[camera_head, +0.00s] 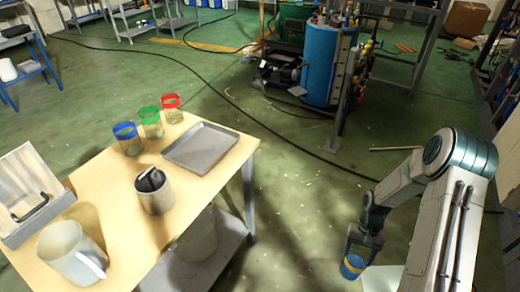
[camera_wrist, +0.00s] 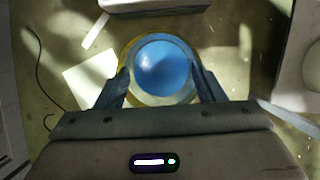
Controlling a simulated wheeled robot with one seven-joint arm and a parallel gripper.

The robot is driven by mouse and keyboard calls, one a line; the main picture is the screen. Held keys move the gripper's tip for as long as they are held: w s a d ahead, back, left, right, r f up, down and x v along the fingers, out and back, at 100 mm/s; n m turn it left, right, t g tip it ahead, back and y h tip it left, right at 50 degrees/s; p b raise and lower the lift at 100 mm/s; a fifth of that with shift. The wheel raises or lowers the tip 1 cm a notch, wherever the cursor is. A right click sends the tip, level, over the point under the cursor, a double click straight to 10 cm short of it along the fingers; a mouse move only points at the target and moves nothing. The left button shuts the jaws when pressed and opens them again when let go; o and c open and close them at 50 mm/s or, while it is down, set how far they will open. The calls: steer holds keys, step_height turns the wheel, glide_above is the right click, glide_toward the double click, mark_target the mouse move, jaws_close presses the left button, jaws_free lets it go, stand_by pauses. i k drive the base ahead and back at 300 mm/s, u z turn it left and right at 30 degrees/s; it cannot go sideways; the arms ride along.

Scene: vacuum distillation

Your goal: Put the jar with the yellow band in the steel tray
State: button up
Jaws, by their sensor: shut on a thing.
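My gripper (camera_head: 363,240) is shut on the jar with the yellow band (camera_head: 353,266), at the lower right of the head view, away from the table. In the wrist view the jar (camera_wrist: 160,62) shows from above as a round blue top with a yellowish rim, between the two fingers. The steel tray (camera_head: 201,146) lies flat and empty near the right edge of the wooden table. Blue-banded (camera_head: 128,139), green-banded (camera_head: 151,122) and red-banded (camera_head: 172,108) jars stand in a row just left of and behind the tray.
The wooden table (camera_head: 112,184) also carries a metal pot with a black thing in it (camera_head: 154,190), a pale jug (camera_head: 72,252) and a white box (camera_head: 30,193). A blue cylinder with machinery (camera_head: 321,65) stands behind. Green floor lies between the table and my arm.

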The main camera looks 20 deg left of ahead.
mark_target(203, 148)
steer(key=u, duration=1.4)
